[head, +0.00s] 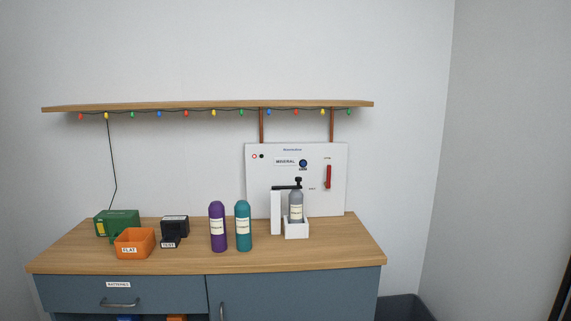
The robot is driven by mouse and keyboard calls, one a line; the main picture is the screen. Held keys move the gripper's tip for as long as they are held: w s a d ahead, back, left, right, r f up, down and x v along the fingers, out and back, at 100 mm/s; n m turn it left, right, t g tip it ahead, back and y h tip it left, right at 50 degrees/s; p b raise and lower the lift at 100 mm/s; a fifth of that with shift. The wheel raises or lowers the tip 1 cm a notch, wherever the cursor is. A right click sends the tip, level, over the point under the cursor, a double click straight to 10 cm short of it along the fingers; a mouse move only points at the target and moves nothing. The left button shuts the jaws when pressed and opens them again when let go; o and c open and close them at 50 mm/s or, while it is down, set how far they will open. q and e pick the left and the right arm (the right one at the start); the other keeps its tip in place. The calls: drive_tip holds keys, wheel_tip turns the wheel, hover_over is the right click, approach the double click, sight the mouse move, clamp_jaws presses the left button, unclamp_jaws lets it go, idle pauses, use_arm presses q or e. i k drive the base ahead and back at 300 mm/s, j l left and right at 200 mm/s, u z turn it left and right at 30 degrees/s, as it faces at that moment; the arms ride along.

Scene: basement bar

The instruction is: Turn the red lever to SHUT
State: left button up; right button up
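The red lever (327,176) is on the right side of a white panel (259,194) behind the counter. It stands about upright, with small dark lettering above it and lower left of it; the lettering is too small to read with certainty. A round dark blue knob or dial (303,163) is left of the lever, beside a label reading MINERAL. Neither of my grippers shows in the head view.
On the wooden counter (180,262) stand a grey bottle (296,205) in a white holder, teal (243,226) and purple (217,227) bottles, a black device (174,228), an orange FLAT bin (134,242) and a green box (118,222). A shelf (210,105) with lights hangs above. The counter's right end is clear.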

sight(327, 184)
drive_tip(key=i+j, duration=0.6)
drive_tip(key=i, duration=0.15)
drive_tip(key=i+l+z, duration=0.25)
drive_tip(key=i+l, duration=0.15)
drive_tip(key=i+l+z, duration=0.25)
drive_tip(key=i, duration=0.3)
drive_tip(key=l, duration=0.1)
